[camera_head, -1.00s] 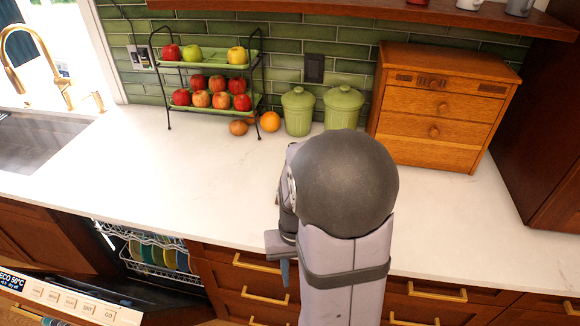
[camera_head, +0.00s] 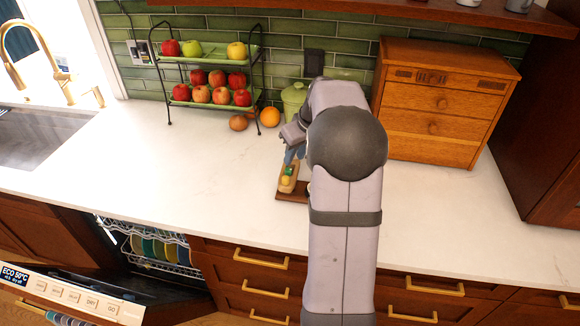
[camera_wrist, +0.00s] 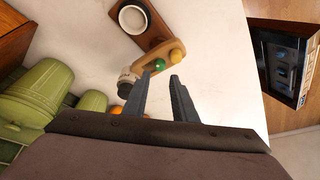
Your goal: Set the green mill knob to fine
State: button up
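The green mill knob (camera_head: 290,170) sits on a small wooden mill body (camera_head: 283,187), with a yellow knob (camera_head: 286,180) beside it. In the wrist view the green knob (camera_wrist: 159,65) lies just beyond my fingertips, and the yellow knob (camera_wrist: 177,56) is to its right. My gripper (camera_wrist: 161,77) is open, with nothing between its fingers. In the head view my gripper (camera_head: 293,155) is just above and behind the green knob, partly hidden by my arm. I cannot read the knob's setting or any fine mark.
A dark wooden board (camera_wrist: 158,33) carries a white cup (camera_wrist: 133,18). Green canisters (camera_wrist: 35,92), a fruit rack (camera_head: 210,75), an orange (camera_head: 270,117) and a wooden drawer box (camera_head: 440,100) stand along the back. The counter to the left is clear.

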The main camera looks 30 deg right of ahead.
aim_at(289, 170)
jog(key=shift+p+x, duration=1.5)
jog(key=shift+x, duration=2.2)
jog(key=shift+s, duration=0.1)
grip_shut()
